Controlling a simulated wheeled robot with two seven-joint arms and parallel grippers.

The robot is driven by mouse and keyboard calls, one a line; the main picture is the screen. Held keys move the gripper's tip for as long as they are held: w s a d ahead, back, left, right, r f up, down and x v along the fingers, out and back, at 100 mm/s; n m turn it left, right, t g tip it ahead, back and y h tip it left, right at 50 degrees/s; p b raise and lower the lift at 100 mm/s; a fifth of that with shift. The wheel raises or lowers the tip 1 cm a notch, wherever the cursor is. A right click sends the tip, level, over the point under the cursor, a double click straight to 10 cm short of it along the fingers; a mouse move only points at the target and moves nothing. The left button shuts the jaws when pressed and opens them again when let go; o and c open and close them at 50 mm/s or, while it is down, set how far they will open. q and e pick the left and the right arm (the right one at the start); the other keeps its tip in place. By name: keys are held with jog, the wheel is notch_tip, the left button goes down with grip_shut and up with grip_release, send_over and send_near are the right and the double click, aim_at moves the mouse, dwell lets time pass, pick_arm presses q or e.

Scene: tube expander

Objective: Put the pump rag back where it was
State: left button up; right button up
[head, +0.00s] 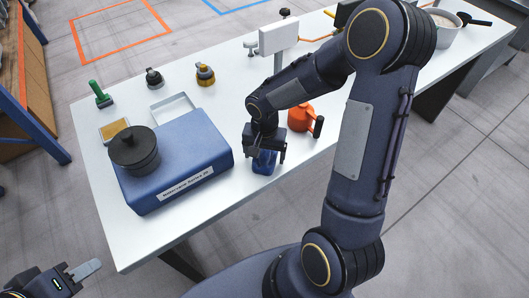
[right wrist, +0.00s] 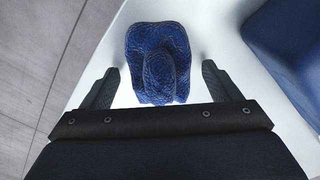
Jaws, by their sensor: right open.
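The pump rag, a crumpled dark blue cloth (head: 264,162), lies on the white table just right of the blue machine. In the right wrist view the rag (right wrist: 158,62) lies near the table edge, ahead of and between the fingers. My right gripper (head: 265,150) is over the rag, its fingers pointing down. In the right wrist view the right gripper (right wrist: 160,85) is open, with a finger on each side and a gap to the rag. My left gripper (head: 78,277) is off the table at the lower left, and its jaw opening is unclear.
A blue machine (head: 190,160) with a black round top (head: 134,150) stands left of the rag. An orange tool (head: 301,118) lies close to the right. A shallow white tray (head: 173,108), a green-handled tool (head: 100,94) and a white box on a stand (head: 279,37) are further back.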

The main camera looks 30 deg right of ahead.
aim_at(265, 151)
notch_tip(265, 151, up, 12)
jog(key=s+a+r+n+t+y, duration=0.2)
jog(key=s+r+n, duration=0.1)
jog(key=s, duration=0.5)
jog(key=s+a+r+n+t+y, duration=0.1)
jog(key=s+a+r+n+t, duration=0.1)
jog(key=s, duration=0.7)
jog(key=shift+r+n+t+y, duration=0.4)
jog(key=shift+n+t, duration=0.4)
